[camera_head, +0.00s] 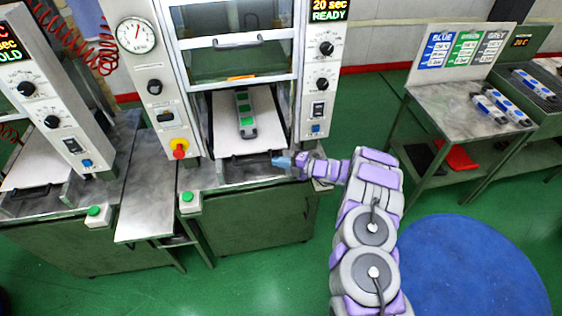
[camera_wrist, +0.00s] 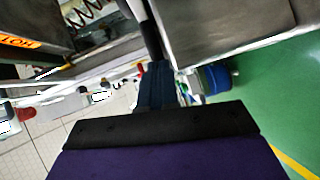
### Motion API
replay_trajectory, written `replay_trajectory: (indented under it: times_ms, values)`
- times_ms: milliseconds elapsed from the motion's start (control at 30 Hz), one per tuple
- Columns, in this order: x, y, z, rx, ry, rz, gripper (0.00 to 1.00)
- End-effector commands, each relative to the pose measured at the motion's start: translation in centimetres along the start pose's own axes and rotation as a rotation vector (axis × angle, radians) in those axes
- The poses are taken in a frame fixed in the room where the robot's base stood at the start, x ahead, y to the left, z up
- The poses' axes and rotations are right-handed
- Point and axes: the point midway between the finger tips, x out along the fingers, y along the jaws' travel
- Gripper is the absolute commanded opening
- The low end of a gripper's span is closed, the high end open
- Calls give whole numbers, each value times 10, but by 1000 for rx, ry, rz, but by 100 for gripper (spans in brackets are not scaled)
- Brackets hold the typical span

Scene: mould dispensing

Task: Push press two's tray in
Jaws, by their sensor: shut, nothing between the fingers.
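The middle press has a white tray (camera_head: 225,128), partly out of its opening under a raised clear guard. A grey mould with green cavities (camera_head: 244,112) lies on the tray. No number shows on this press, so I cannot confirm that it is press two; its display reads 20 sec READY (camera_head: 329,10). My gripper (camera_head: 281,162) is at the tray's front right, close to the dark front handle (camera_head: 238,158); I cannot tell if they touch. In the wrist view my shut, empty fingers (camera_wrist: 160,88) point towards a dark bar (camera_wrist: 152,38).
A second press (camera_head: 60,110) with its own tray stands at left, its display ending in HOLD. Green push buttons (camera_head: 187,197) sit on the bench fronts. A table (camera_head: 445,105) with colour signs and moulds stands at right. Green floor is clear around a blue mat (camera_head: 475,275).

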Motion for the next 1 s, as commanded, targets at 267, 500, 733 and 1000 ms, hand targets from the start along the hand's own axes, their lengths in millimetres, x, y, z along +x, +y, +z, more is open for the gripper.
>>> replay_trajectory:
  times_ms: [267, 500, 733, 1000]
  values:
    - [7, -1, -6, -1, 16, -4, 0]
    - [4, -1, -10, 2, 16, -5, 0]
    - [-21, 1, -29, 5, 10, 3, 0]
    - [-82, 0, -35, 4, 4, 9, 0]
